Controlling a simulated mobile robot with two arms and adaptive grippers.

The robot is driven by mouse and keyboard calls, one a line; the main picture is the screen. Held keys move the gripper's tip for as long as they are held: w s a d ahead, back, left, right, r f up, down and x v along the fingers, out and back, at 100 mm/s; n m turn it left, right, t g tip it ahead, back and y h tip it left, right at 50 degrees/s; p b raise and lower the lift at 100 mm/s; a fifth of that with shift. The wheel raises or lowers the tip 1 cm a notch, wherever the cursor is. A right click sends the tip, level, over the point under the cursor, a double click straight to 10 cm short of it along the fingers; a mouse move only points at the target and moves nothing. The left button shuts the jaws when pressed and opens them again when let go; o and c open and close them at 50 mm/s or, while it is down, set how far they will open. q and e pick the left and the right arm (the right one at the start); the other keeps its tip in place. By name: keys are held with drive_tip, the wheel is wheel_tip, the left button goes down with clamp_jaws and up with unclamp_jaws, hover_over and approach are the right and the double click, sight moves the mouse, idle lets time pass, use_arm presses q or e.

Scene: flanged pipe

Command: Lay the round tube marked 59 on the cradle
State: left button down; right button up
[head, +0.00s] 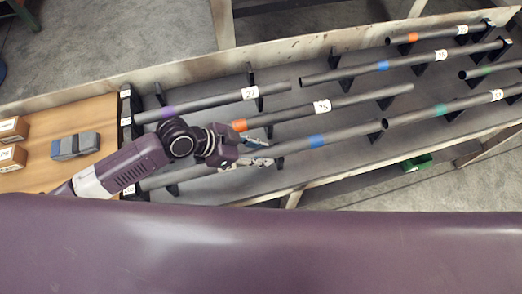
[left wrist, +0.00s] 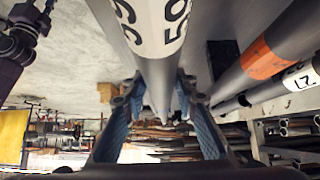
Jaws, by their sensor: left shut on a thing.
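My left gripper (head: 262,150) is shut on the round tube marked 59 (left wrist: 158,75). In the left wrist view the tube runs between the two blue-grey fingers, with its white label just ahead of them. In the head view a grey tube with a blue band (head: 316,140) runs past the fingers. I cannot tell whether it rests on the black supports below or hangs just above them. Which support is the cradle is not clear. A dark purple arm part, seemingly my right arm, shows at the top left of the left wrist view; its fingers are not clear.
Other grey tubes lie on black supports close by: one with an orange band and label 75 (head: 322,106), one with a purple band and label 27 (head: 249,92), and several at the right. A wooden board (head: 30,170) holds small boxes. A wooden rim (head: 180,68) edges the bench.

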use_arm(q)
drive_tip(key=shift+d, duration=0.1)
drive_tip(key=c, duration=1.5)
unclamp_jaws()
drive_tip(key=shift+o, duration=0.2)
drive_tip(key=shift+f, duration=0.2)
drive_tip(key=v, duration=1.2)
drive_tip(key=shift+r, duration=0.1)
